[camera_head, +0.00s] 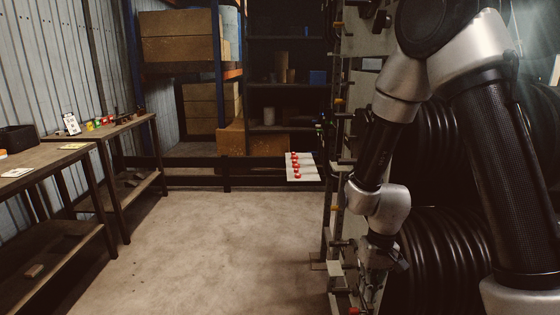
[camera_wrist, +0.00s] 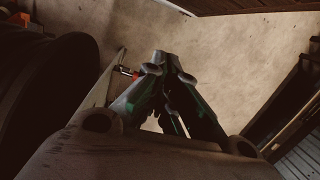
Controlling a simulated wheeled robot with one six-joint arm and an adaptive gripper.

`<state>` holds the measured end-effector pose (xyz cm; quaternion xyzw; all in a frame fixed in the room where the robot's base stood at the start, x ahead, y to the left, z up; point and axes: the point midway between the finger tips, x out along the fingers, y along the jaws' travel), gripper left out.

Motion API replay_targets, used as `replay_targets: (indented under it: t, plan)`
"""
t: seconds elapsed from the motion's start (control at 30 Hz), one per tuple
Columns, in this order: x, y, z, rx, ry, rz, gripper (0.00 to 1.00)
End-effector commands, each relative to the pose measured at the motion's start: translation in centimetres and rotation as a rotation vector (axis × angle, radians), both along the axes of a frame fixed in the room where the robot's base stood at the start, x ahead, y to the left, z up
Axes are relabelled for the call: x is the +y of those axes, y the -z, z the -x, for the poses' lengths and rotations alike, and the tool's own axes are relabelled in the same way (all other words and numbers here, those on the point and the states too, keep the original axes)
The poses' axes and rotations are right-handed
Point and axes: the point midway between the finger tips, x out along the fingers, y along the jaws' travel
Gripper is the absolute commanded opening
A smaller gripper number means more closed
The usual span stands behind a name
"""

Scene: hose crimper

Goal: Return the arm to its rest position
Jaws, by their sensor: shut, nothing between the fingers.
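My gripper (camera_wrist: 170,64) points away from the wrist camera, with its two fingers close together at the tips and nothing between them. Bare floor shows beyond the tips. My gripper (camera_head: 374,282) is low in that view, right of centre, beside the metal rack. Its fingers are dark and hard to make out there.
Black hose coils (camera_head: 440,255) stand close behind my arm. A metal rack (camera_head: 337,215) stands just left of it, with a white panel (camera_head: 301,167) bearing red parts. Wooden benches (camera_head: 50,160) line the left wall. Shelves with boxes (camera_head: 180,37) stand behind. The middle floor (camera_head: 215,245) is clear.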

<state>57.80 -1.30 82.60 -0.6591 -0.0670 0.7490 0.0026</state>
Motion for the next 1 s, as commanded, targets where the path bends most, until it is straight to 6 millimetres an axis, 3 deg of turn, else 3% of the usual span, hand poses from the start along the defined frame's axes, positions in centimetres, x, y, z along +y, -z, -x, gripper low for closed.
replay_targets:
  t: [0.3,0.5,0.7,0.8,1.0]
  plan:
    - [-5.3,-13.9,4.4,-0.013,-0.038,0.013,0.0]
    - [-9.6,-21.3,8.1,-0.136,-0.014,0.055,0.0]
    - [-12.3,-26.5,10.5,-0.351,0.044,0.078,0.0]
    - [-12.9,-28.2,11.2,-0.437,0.075,0.077,0.0]
    - [-13.6,-29.6,11.8,-0.505,0.111,0.08,0.0]
